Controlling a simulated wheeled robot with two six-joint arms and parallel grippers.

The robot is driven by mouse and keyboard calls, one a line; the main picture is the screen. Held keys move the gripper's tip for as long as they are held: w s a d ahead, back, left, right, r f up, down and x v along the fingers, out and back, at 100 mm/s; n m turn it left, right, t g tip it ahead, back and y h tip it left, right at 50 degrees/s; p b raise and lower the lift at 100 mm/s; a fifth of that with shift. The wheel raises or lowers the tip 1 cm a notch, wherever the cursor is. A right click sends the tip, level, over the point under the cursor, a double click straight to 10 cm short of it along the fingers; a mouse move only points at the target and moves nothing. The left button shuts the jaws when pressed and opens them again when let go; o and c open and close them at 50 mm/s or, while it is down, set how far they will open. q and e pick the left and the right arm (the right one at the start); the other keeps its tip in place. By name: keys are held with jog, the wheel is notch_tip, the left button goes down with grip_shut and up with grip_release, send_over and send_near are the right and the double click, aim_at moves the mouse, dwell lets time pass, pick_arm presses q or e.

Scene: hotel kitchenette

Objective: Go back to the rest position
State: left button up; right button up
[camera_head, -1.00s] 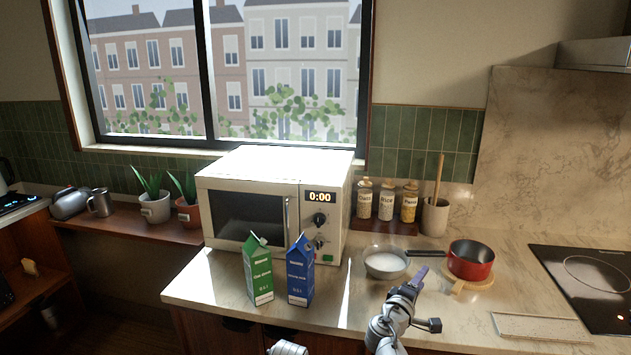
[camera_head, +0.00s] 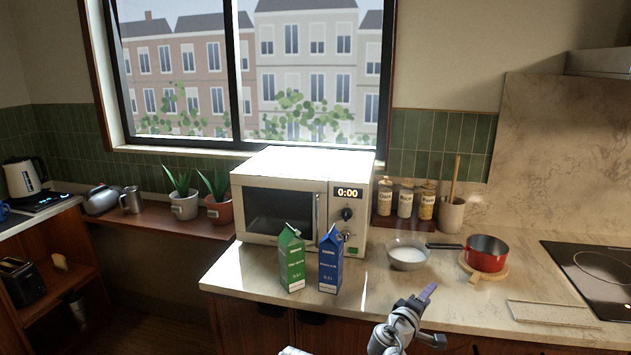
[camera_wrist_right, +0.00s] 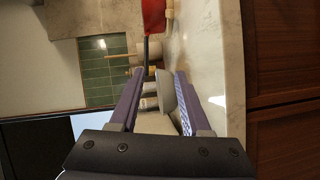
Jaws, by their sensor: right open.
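A small piece of my left arm may show at the bottom edge of the head view, but the left gripper does not show.
The counter (camera_head: 385,305) holds a microwave (camera_head: 335,160), a green carton (camera_head: 291,262), a blue carton (camera_head: 330,262), a white bowl (camera_head: 408,257) and a red saucepan (camera_head: 487,256) on a wooden trivet. A hob (camera_head: 600,270) is at the right. Open floor lies left of the counter.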

jog(key=s+a+f+m+g+y+p, duration=0.2)
jog(key=s+a+f+g, duration=0.4)
jog(key=s+a, duration=0.5)
jog(key=s+a+f+m+g+y+p, duration=0.2)
jog(key=s+a+f+g+y+p, duration=0.2)
jog(key=s+a, duration=0.6)
notch_tip(320, 180, down, 2)
jog(key=s+g+y, duration=0.1)
jog(key=g+y, duration=0.1)
jog(key=y, duration=0.1)
jog(key=shift+s+a+m+g, duration=0.25)
jog(key=shift+a+m+g, duration=0.05)
jog(key=shift+a+g, duration=0.1)
